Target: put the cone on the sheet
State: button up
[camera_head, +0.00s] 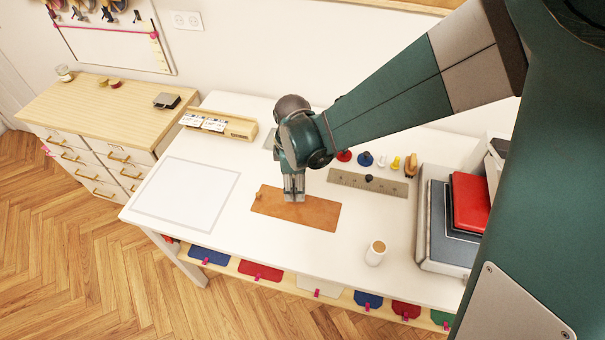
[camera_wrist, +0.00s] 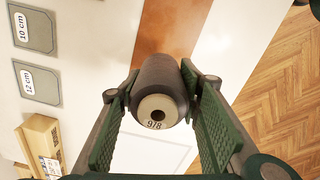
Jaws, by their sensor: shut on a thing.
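A dark grey-brown cone (camera_wrist: 160,84) with a pale end marked "9/8" is between the green finger pads of my gripper (camera_wrist: 162,108) in the wrist view. My gripper is shut on it. In the head view my gripper (camera_head: 293,190) points down over the brown board; the cone cannot be made out clearly there. The sheet (camera_head: 187,194), white with a thin grey outline, lies flat on the table to the left of my gripper. It also seems to show in the wrist view below the cone (camera_wrist: 145,155).
A brown board (camera_head: 320,215) lies under my gripper. A pale cylinder (camera_head: 375,253) stands at the front right. A wooden card holder (camera_head: 240,127), a ruler (camera_head: 385,188), small colored items (camera_head: 365,159) and a stack with a red box (camera_head: 469,200) line the back and right.

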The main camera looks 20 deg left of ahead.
jog(key=shift+f, duration=1.6)
jog(key=shift+f, duration=2.1)
jog(key=shift+f, duration=0.1)
jog(key=o, duration=1)
jog(key=shift+c, duration=0.2)
notch_tip(320, 180, up, 12)
jog(key=shift+s, duration=0.15)
